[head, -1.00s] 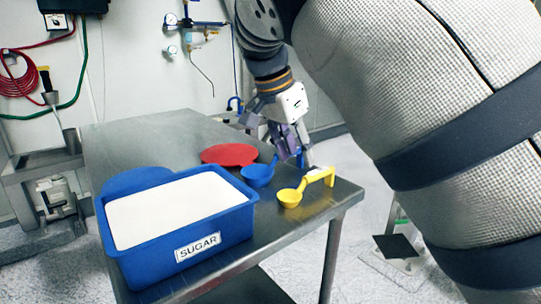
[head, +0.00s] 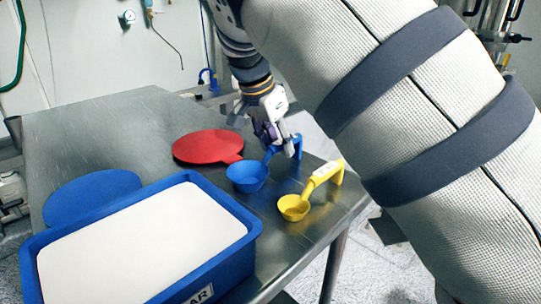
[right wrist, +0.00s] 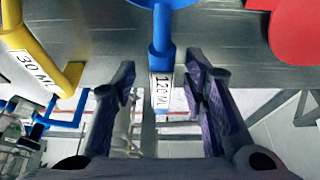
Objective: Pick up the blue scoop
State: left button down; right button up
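The blue scoop (head: 247,177) rests on the steel table with its bowl toward the sugar tub and its handle toward the table's right edge. My right gripper (head: 268,140) is at the scoop's handle. In the right wrist view the handle (right wrist: 161,60), labelled 120 ML, lies between the two fingers of my right gripper (right wrist: 160,95). The fingers are open, with a gap on each side of the handle. My left gripper is not in view.
A yellow scoop (head: 294,207) labelled 30 ML lies close beside the blue one. A red disc (head: 207,146) lies behind it. A blue tub (head: 236,252) of white sugar fills the front left, with a blue disc (head: 88,192) behind it. The table's back left (head: 110,125) is clear.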

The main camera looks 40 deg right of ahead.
jog(key=shift+x, duration=1.15)
grip_shut()
jog(key=shift+r, duration=0.1)
notch_tip(320, 180, up, 10)
jog(key=shift+f, duration=0.1)
